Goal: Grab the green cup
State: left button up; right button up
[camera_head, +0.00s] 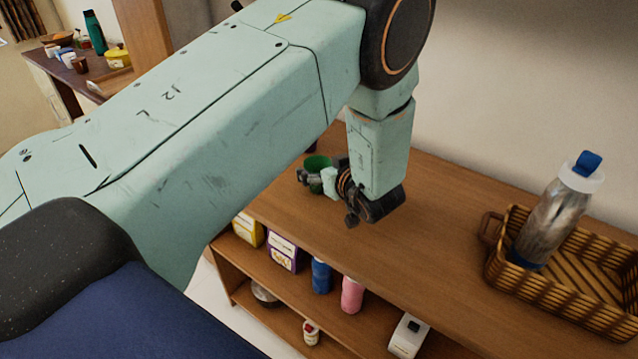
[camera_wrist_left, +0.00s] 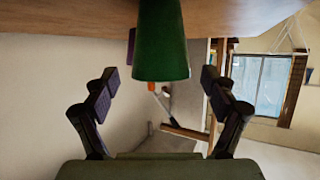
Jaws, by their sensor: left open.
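The green cup (camera_head: 317,162) stands on the wooden shelf top, partly hidden by my left arm and gripper in the head view. In the left wrist view the green cup (camera_wrist_left: 160,42) fills the upper middle, and this view is turned upside down. My left gripper (camera_head: 308,176) reaches low over the shelf top right at the cup. In the left wrist view its two fingers (camera_wrist_left: 159,80) are spread apart, one on each side of the cup, with gaps between. The gripper is open and holds nothing. My right gripper is not in view.
A wicker basket (camera_head: 566,300) with a bottle (camera_head: 556,215) stands on the shelf top (camera_head: 425,225) at the right. The shelf below holds a blue can (camera_head: 321,276), a pink can (camera_head: 352,294) and boxes. A wall is behind. The shelf top between cup and basket is clear.

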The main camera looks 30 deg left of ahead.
pick_arm(q)
jog(key=b+x, duration=0.1)
jog(key=x, duration=0.1)
jog(key=shift+a+f, duration=0.25)
jog(key=shift+a, duration=0.05)
jog(key=shift+d+r, duration=0.25)
jog(key=shift+w+a+f, duration=0.1)
jog(key=shift+a+f, duration=0.1)
jog(key=shift+a, duration=0.05)
jog(key=c, duration=0.4)
jog(key=shift+d+r, duration=0.15)
jog(key=shift+d, duration=0.05)
jog(key=c, duration=0.4)
jog(key=shift+a, duration=0.1)
jog(key=c, duration=0.4)
